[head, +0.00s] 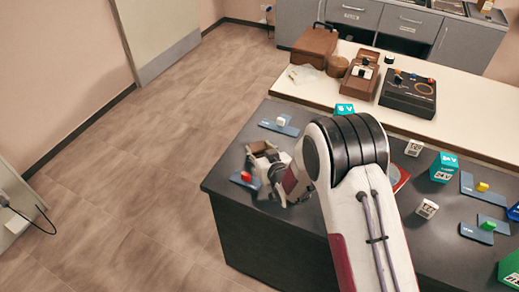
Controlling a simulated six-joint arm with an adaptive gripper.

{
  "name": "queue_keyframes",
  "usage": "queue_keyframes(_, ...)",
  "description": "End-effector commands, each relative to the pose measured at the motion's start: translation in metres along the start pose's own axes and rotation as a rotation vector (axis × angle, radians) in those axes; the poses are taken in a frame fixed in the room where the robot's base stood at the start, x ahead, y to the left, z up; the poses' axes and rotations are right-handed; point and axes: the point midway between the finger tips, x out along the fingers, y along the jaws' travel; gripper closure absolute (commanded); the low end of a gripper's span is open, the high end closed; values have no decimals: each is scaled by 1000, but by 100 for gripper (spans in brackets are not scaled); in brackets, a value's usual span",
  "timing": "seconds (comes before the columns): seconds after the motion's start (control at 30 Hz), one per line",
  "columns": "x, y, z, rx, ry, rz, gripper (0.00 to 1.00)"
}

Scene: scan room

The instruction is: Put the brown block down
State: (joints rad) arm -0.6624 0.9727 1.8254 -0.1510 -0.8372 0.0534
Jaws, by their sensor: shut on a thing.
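My gripper (264,160) is over the left end of the dark table (228,178), left of my white arm. It is shut on a small brown block (258,147), of which only a little shows among the fingers. The view is too small to tell whether the block touches the tabletop. A blue plate with a red block (246,176) lies just to the left of the gripper. A blue plate with a pale block (280,121) lies just behind it.
My arm hides the middle of the table. To its right are a teal cube (444,167), white cubes (427,208), and blue plates with a yellow block (482,187) and a green block (487,225). A cream counter (460,110) with brown and black devices stands behind.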

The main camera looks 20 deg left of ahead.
Motion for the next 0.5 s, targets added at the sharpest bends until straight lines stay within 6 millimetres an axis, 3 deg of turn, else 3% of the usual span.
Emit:
queue_keyframes(0.13, 1, 0, 3, 0, 0, 0, 82)
queue_keyframes(0.17, 1, 0, 3, 0, 0, 0, 58)
queue_keyframes(0.2, 1, 0, 2, 0, 0, 0, 48)
queue_keyframes(0.23, 1, 0, 2, 0, 0, 0, 44)
queue_keyframes(0.5, 1, 0, 3, 0, 0, 0, 44)
